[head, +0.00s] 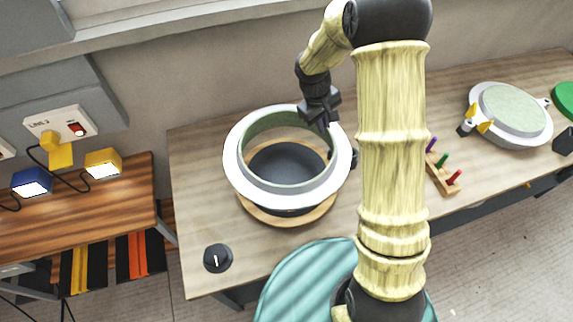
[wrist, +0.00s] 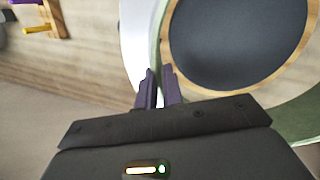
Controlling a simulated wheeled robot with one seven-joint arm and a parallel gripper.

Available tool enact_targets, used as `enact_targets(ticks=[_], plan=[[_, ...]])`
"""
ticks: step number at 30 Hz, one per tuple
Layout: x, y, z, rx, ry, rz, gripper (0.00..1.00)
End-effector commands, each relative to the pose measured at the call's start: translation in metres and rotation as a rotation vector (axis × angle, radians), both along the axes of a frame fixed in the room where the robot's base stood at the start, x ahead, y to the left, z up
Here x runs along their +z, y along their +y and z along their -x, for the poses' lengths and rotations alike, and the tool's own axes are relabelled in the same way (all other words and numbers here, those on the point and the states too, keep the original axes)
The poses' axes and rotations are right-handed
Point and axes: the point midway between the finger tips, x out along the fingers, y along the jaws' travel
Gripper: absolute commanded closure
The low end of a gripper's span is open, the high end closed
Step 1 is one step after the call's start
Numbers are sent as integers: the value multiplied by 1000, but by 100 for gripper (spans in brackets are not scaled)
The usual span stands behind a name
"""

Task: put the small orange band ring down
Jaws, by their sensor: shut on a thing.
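My gripper (head: 325,124) is at the far right rim of a large white ring (head: 238,180) with a pale green inner wall. In the wrist view the dark fingertips (wrist: 160,76) straddle the ring's edge and are shut on it. The ring is over a round wooden board (head: 262,216) with a dark round middle (head: 288,166); I cannot tell whether it touches the board. No orange band shows on the ring from here. The board's wooden rim also shows in the wrist view (wrist: 292,62).
A black dial (head: 217,258) is at the bench's front left. A peg rack (head: 441,173) and a white-rimmed mould with a green top (head: 512,112) stand to the right. A teal round surface (head: 310,282) is in front. Bare bench (head: 195,180) lies left of the ring.

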Motion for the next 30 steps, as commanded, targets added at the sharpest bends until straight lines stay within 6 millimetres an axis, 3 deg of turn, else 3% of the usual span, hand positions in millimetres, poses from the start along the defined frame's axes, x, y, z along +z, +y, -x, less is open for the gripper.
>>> enact_targets(ticks=[16,27,30], plan=[[-2,0,0,0,0,0,100],[-55,0,0,2,2,1,100],[-61,0,0,-1,-1,1,100]])
